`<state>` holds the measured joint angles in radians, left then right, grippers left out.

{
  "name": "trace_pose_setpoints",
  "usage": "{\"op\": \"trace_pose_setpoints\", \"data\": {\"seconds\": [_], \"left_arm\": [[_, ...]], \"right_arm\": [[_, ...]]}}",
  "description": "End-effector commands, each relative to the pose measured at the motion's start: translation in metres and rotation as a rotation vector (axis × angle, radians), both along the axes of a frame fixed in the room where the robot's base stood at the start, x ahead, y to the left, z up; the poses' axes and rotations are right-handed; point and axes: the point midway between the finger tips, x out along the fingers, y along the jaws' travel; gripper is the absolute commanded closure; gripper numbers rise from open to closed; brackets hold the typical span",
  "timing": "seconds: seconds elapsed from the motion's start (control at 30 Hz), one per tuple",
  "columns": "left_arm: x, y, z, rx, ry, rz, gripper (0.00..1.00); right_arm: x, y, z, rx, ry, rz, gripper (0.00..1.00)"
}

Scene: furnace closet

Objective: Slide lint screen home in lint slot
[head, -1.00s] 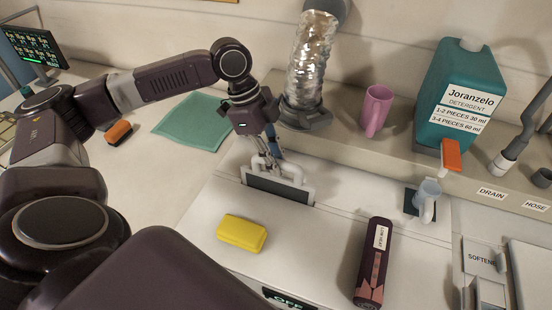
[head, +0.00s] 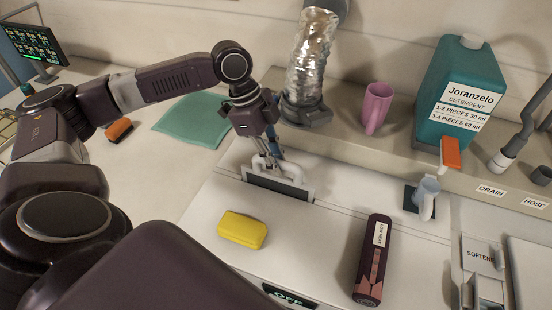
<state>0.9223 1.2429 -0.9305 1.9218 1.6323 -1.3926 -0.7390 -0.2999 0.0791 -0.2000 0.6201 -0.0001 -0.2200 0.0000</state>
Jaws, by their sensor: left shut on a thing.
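The lint screen shows as a dark panel in a light frame (head: 277,187) with a white looped handle (head: 291,170) on top. It stands upright at the lint slot at the back of the white machine top, and its lower part is out of sight. My left gripper (head: 268,158) is over the screen and shut on its handle. The fingers partly hide the handle, and the slot itself is mostly hidden by the screen. I cannot tell how deep the screen sits. My right gripper is not in view.
A yellow sponge-like block (head: 242,230) and a dark labelled box (head: 373,260) lie on the machine top (head: 310,240). A foil duct (head: 309,65) rises behind my gripper. A pink mug (head: 376,108) and teal detergent jug (head: 462,95) stand on the back ledge.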

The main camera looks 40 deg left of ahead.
Motion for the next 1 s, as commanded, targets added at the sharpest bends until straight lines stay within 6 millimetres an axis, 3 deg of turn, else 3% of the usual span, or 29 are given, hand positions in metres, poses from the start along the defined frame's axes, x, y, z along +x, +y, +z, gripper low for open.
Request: {"op": "trace_pose_setpoints", "data": {"seconds": [1.0], "left_arm": [[0.000, 0.000, -0.026, 0.000, 0.000, 0.000, 1.00]], "right_arm": [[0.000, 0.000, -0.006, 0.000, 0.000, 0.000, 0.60]]}}
